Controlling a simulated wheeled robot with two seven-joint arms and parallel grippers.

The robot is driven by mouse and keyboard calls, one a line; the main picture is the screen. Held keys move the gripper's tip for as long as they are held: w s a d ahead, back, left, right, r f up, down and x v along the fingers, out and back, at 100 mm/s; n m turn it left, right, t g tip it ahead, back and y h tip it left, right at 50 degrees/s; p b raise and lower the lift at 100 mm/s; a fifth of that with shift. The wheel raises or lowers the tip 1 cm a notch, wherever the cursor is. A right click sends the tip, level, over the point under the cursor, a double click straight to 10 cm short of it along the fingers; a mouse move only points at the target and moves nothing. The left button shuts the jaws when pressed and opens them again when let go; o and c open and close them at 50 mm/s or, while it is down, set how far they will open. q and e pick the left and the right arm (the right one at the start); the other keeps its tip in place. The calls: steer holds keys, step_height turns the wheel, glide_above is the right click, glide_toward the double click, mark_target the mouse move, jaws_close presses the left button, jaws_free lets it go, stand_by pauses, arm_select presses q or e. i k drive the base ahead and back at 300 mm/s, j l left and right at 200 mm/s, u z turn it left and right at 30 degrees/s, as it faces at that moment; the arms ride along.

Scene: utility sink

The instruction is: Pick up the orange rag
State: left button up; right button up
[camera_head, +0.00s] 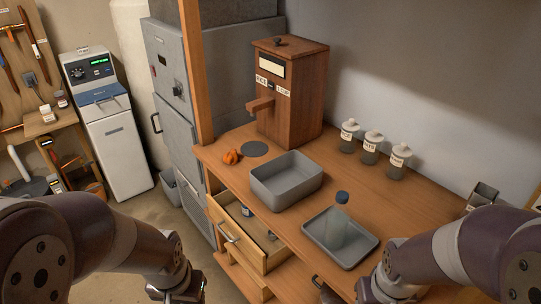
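The orange rag (232,157) is a small crumpled bundle on the wooden counter (400,210), near its far left end. It lies just left of a dark round disc and in front of the wooden dispenser. My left gripper (178,292) is at the bottom edge, low and well in front of the rag, partly cut off. My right gripper (335,293) is at the bottom edge, right of centre, also partly cut off. Neither gripper touches the rag. The fingers are too hidden to tell whether they are open or shut.
A grey basin (287,180) stands right of the rag. A grey tray (340,237) with a bottle (337,222) is nearer. The wooden dispenser (290,95) stands behind. Several labelled jars (371,146) line the wall. An open drawer (238,237) sticks out below the counter.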

mark_target(231, 158)
steer(key=i+j+z, duration=0.2)
steer(key=z, duration=0.3)
steer(key=i+j+z, duration=0.15)
steer(key=j+z, duration=0.15)
steer(key=z, duration=0.2)
steer(key=i+j+z, duration=0.1)
steer(key=j+z, duration=0.25)
steer(key=z, duration=0.15)
steer(key=j+z, duration=0.3)
steer(key=j, duration=1.6)
steer(key=i, duration=0.05)
